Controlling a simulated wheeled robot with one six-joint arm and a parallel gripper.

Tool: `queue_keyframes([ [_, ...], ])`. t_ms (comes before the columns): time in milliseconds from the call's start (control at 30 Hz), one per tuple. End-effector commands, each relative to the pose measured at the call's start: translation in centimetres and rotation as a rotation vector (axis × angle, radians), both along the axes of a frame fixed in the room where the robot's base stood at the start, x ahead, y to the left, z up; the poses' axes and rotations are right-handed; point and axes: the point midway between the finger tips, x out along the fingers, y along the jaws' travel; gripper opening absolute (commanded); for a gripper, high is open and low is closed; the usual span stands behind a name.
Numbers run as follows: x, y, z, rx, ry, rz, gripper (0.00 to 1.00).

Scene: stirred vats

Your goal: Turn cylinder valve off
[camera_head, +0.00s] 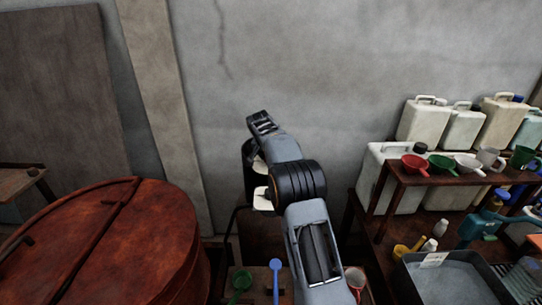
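My gripper (260,122) is at the end of my grey arm, high in the middle of the picture against the plaster wall. It is small and seen from behind, so I cannot tell whether its fingers are apart or closed. I cannot make out a cylinder valve. A dark upright shape (249,178) with pale patches shows just left of my arm, below the gripper. My arm covers part of it, and I cannot tell what it is.
A large rust-red vat lid (120,235) fills the lower left. A wooden shelf (386,200) on the right holds coloured cups, with white jerrycans (424,122) behind. A grey tray (450,280) is lower right. A blue ladle (276,268) and green ladle (240,282) lie near my arm.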

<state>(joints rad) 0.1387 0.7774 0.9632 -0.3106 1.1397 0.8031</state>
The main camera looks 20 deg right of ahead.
Motion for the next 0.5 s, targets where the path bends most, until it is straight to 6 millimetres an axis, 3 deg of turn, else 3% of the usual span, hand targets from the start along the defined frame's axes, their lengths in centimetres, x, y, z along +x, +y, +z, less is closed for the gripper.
queue_keyframes([
  [467,0.0,-0.13,0.14,-0.003,-0.002,-0.009,0.32],
  [500,0.0,-0.13,0.14,-0.003,-0.002,-0.009,0.6],
])
